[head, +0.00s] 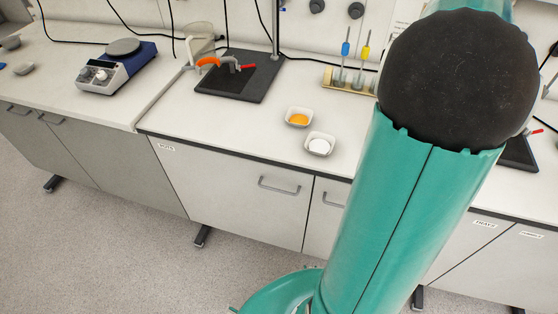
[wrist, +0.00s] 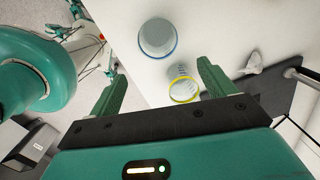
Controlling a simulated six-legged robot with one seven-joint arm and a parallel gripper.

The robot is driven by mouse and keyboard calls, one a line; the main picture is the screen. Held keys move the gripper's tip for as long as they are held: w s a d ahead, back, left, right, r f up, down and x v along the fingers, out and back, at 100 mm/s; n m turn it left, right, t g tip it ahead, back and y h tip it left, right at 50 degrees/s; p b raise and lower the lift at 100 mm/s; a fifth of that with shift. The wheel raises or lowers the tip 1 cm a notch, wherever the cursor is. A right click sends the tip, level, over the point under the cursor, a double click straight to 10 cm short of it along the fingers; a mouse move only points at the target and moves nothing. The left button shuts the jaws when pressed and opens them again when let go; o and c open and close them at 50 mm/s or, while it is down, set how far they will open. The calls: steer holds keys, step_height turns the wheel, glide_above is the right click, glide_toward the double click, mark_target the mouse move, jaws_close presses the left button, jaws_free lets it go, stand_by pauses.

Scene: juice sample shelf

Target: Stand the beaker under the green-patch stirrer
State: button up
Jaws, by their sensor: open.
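In the wrist view, my gripper (wrist: 162,68) is open, its two dark green fingers spread wide above a white surface. A small clear vessel with a yellow rim (wrist: 184,89) is close to the right finger. A larger clear vessel with a blue rim (wrist: 157,38) is farther off, past the fingertips. Neither is held. I cannot tell which one is the task's beaker. I cannot make out a green patch on any stirrer. In the head view, my arm covers the right part and my gripper is not visible.
In the head view, a blue-and-grey hotplate (head: 112,65) stands on the left bench. A black stand base (head: 240,87) with an orange clamp (head: 208,62) is right of it. Dishes of orange powder (head: 299,118) and white powder (head: 320,145) sit near the front edge, by a rack (head: 350,84).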

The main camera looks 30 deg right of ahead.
steer(key=w+a+r+n+t, duration=0.1)
steer(key=w+a+r+n, duration=0.1)
steer(key=a+n, duration=0.7)
steer(key=w+a+r+n+t, duration=0.1)
steer(key=w+a+n, duration=0.25)
steer(key=a, duration=0.95)
steer(key=s+a+f+n+t, duration=0.1)
steer(key=s+a+n, duration=0.2)
steer(key=a+n, duration=0.5)
steer(key=s+a+f+n+t, duration=0.1)
steer(key=s+a+n, duration=0.3)
steer(key=a+n, duration=0.4)
steer(key=a, duration=0.2)
steer(key=shift+s+a+n, duration=0.25)
steer(key=shift+a+n, duration=0.1)
steer(key=shift+o, duration=0.5)
